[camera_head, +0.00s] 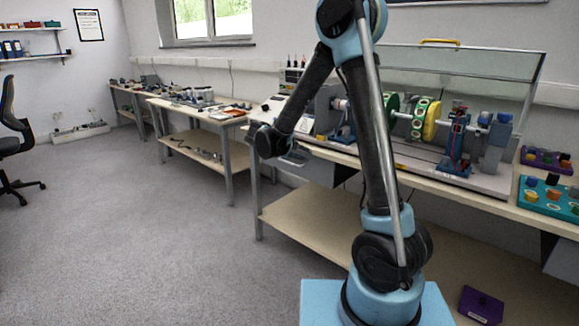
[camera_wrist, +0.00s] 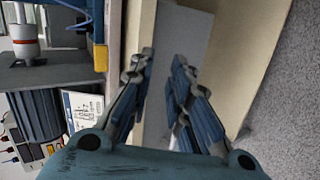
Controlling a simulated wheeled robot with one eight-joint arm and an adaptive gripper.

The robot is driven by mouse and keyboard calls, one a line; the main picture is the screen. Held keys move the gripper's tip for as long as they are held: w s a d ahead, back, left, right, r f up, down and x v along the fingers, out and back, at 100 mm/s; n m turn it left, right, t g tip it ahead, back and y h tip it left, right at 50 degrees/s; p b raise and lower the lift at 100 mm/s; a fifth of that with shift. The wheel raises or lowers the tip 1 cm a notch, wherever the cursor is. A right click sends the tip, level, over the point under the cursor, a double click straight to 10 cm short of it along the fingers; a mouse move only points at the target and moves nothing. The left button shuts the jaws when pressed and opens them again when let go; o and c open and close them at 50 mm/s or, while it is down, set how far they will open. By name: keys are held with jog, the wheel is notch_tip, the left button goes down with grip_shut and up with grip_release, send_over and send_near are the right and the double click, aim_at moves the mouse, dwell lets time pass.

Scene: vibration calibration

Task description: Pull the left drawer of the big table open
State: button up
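The big table (camera_head: 470,186) stands at the right in the head view, with a beige top and a lower shelf. Its left drawer (camera_head: 318,170) is a grey box under the top, partly hidden by my arm. In the wrist view a pale grey panel (camera_wrist: 187,32), apparently this drawer, lies beyond my fingers. My gripper (camera_wrist: 163,57) is open, its two fingers apart with nothing seen held between them. It is close to the table's front edge by the drawer. I cannot make out a handle or tell whether the fingers touch the drawer.
A rig with green and yellow discs (camera_head: 428,120) stands on the table. Coloured trays (camera_head: 550,196) lie at its right end. A purple box (camera_head: 481,305) is on the lower shelf. Other workbenches (camera_head: 195,112) line the wall. The grey carpet (camera_head: 130,220) at left is clear.

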jog(key=w+a+f+n+t, duration=0.1)
jog(key=w+a+f+t, duration=0.15)
jog(key=a, duration=0.65)
jog(key=n+t, duration=0.1)
jog(key=t, duration=0.1)
send_near(290, 163)
jog(key=shift+h, duration=0.3)
jog(key=x, duration=0.3)
jog(key=a+x, duration=0.1)
jog(key=x, duration=0.3)
jog(key=w+x, duration=0.1)
jog(key=x, duration=0.2)
jog(key=shift+w+f, duration=0.15)
jog(key=shift+f, duration=0.2)
jog(key=shift+c, duration=0.2)
grip_shut()
jog(key=shift+d, duration=0.2)
jog(key=shift+a, duration=0.15)
